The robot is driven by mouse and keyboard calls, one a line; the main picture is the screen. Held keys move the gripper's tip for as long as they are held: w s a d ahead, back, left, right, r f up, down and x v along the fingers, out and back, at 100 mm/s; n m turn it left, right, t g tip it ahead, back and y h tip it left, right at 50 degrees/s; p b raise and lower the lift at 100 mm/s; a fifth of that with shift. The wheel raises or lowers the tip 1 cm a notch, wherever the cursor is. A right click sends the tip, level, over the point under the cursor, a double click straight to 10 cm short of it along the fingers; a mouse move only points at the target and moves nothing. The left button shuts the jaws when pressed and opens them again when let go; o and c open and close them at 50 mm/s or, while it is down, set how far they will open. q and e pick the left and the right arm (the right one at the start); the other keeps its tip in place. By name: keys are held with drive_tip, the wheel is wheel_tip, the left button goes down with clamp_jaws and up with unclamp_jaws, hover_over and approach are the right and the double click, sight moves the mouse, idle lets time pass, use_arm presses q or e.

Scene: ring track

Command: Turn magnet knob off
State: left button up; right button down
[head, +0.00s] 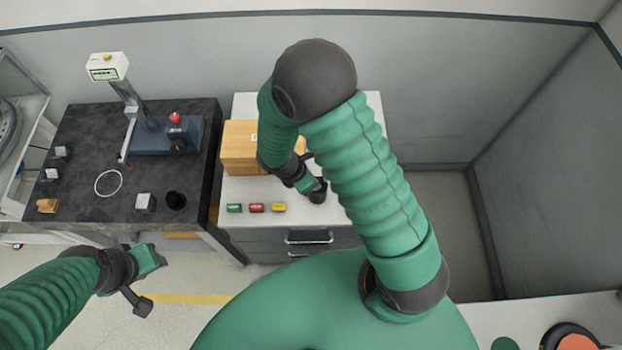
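A blue-grey instrument base (160,138) sits at the back right of the black table in the head view. It has a red button or knob (175,118) on top and a dark round knob (180,145) on its front face; which one is the magnet knob I cannot tell. A post rises from the base to a white display box (107,67). My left gripper (152,283) is open and empty, in front of the black table and apart from the instrument. My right gripper (316,188) is over the white counter; its fingers are small and dark, partly hidden by its arm.
The black table (75,205) also holds a white ring (108,183), small metal blocks (145,202), a black cup (176,200) and a wooden block (47,205). A wooden box (240,150) and green, red and yellow pieces (257,207) sit on the white counter (240,190).

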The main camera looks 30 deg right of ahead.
idle(0.6)
drive_tip(key=c, duration=1.3)
unclamp_jaws()
drive_tip(key=shift+r, duration=0.1)
drive_tip(key=v, duration=1.6)
drive_tip(key=shift+a+r, duration=0.25)
drive_tip(key=shift+a, duration=0.05)
drive_tip(key=shift+w, duration=0.1)
